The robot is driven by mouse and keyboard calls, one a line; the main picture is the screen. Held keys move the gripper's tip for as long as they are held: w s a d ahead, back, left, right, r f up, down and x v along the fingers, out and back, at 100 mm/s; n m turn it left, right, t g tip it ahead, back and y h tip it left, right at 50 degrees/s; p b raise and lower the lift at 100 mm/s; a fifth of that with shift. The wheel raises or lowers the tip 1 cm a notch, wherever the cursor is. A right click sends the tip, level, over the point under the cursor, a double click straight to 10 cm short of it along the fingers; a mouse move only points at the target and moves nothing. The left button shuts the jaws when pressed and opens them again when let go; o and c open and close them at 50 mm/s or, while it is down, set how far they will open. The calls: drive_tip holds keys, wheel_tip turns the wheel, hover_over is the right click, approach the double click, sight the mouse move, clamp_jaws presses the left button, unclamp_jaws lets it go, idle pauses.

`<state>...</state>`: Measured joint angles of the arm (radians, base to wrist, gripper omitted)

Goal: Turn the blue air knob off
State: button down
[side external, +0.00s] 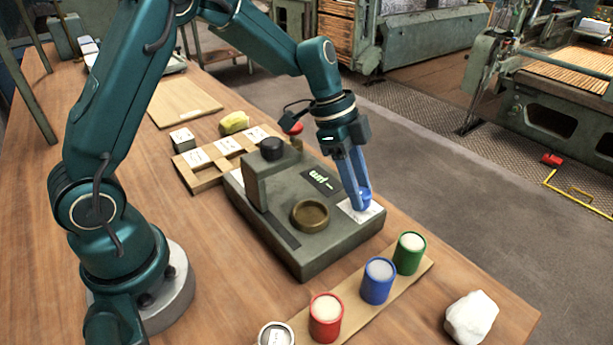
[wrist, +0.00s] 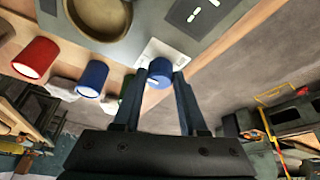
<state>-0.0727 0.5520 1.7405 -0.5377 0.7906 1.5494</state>
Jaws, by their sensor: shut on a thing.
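The blue air knob (side external: 362,202) sits on a white label plate (side external: 372,211) at the right end of the grey-green machine (side external: 322,244). My gripper (side external: 359,192) points down with its fingers around the knob. The wrist view shows the knob (wrist: 160,70) between the two fingertips (wrist: 160,75), which are shut on it. A small pale mark shows on the knob's edge, but its exact setting is too small to read. A brass dish (side external: 311,214) and a dark display (side external: 321,181) with light markings are on the machine's top.
Red (side external: 326,318), blue (side external: 377,281) and green (side external: 409,253) cups stand on a wooden strip in front of the machine. A white lump (side external: 471,317) lies at the right. A wooden card rack (side external: 205,181) and a yellow object (side external: 234,122) are behind. The table edge is close to the knob.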

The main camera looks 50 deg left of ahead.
drive_tip(key=shift+f, duration=0.1)
drive_tip(key=shift+c, duration=2.2)
unclamp_jaws()
drive_tip(key=shift+v, duration=2.6)
